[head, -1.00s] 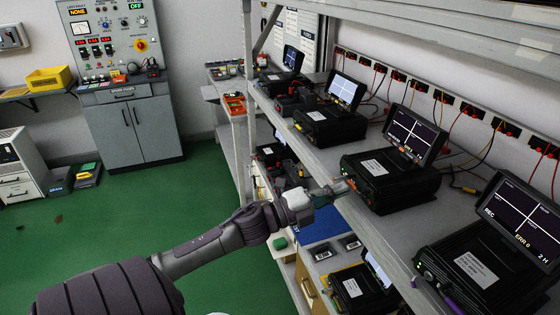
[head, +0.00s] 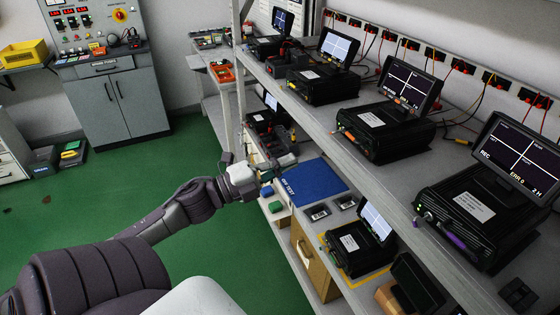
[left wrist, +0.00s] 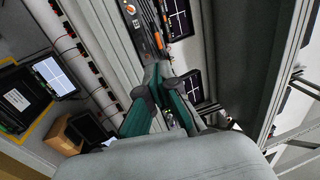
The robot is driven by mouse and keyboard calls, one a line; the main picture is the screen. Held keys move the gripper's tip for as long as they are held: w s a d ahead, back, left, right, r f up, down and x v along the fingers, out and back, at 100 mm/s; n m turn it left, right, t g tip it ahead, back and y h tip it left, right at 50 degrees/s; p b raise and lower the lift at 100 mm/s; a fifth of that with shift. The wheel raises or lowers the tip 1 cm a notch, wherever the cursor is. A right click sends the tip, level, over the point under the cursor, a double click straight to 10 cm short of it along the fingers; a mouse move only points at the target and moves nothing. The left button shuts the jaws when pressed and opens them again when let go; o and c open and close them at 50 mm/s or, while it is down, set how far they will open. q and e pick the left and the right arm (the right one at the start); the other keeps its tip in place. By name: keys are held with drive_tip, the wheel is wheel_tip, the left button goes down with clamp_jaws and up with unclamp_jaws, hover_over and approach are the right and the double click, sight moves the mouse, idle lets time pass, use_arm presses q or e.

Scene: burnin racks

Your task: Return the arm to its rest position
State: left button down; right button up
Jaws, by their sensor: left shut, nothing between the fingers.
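My left arm (head: 180,208) reaches in from the lower left in the head view. My left gripper (head: 284,163) is at the outer edge of the rack, below the upper shelf and left of the blue mat (head: 309,181). It holds nothing. In the left wrist view its two teal-lined fingers (left wrist: 158,74) meet at the tips, with only rack and units behind them. The nearest upper-shelf black units (head: 480,208) and (head: 383,130) stand apart from the gripper. My right gripper is not in view.
The upper shelf's front edge (head: 330,137) runs above and to the right of my gripper. A rack post (head: 241,100) stands just beyond it. A lower black unit (head: 355,246) with a screen sits on the lower shelf. The green floor (head: 110,205) to the left is mostly clear.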

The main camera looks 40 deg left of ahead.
use_arm(q)
drive_tip(key=shift+s+a+f, duration=0.15)
drive_tip(key=shift+s+a, duration=0.05)
drive_tip(key=shift+s, duration=0.15)
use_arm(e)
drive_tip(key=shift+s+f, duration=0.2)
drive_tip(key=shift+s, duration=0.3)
